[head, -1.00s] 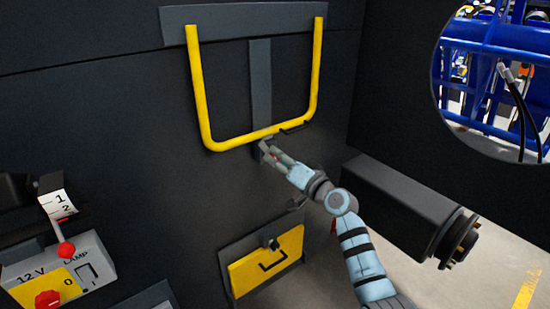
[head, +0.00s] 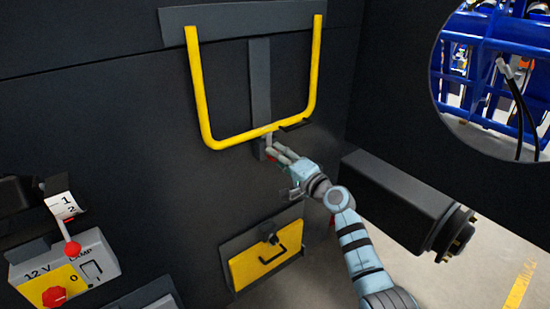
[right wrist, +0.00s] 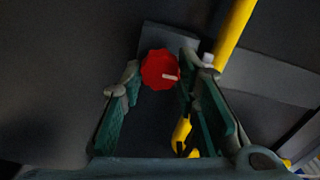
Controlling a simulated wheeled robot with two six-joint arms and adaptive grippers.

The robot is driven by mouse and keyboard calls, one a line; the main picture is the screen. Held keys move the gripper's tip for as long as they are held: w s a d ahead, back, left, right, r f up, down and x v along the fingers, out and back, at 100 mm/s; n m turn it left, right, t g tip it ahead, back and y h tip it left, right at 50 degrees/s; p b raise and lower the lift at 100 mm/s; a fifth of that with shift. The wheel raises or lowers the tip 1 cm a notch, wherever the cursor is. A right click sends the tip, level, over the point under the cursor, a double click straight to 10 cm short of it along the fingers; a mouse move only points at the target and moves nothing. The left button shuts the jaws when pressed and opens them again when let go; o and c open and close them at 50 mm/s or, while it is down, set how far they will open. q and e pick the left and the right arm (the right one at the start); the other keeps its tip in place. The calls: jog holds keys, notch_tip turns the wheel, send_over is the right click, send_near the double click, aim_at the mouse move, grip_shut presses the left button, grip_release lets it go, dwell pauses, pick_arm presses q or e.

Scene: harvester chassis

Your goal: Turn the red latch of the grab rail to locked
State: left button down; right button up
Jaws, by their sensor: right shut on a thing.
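The yellow grab rail (head: 198,90) is a U-shaped bar on the dark wall, and part of it shows in the right wrist view (right wrist: 233,30). The red latch (right wrist: 160,70) is a scalloped round knob with a short white mark that points right in the right wrist view. My right gripper (head: 272,151) is just below the rail's bottom bar. In the right wrist view its green-padded fingers (right wrist: 160,83) stand on both sides of the red latch, shut on it. In the head view the fingers mostly hide the latch. My left gripper is not in view.
A yellow hatch (head: 265,258) with a black handle is low on the wall. A 12 V lamp panel (head: 100,262) with red knobs is at lower left. A dark box beam (head: 400,195) juts out right of my right arm.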

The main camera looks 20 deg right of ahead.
jog(key=shift+f, duration=0.3)
jog(key=o, duration=1.1)
jog(key=shift+c, duration=0.2)
jog(key=shift+o, duration=0.5)
jog(key=shift+r, duration=0.2)
jog(key=shift+s, duration=0.1)
jog(key=v, duration=1.2)
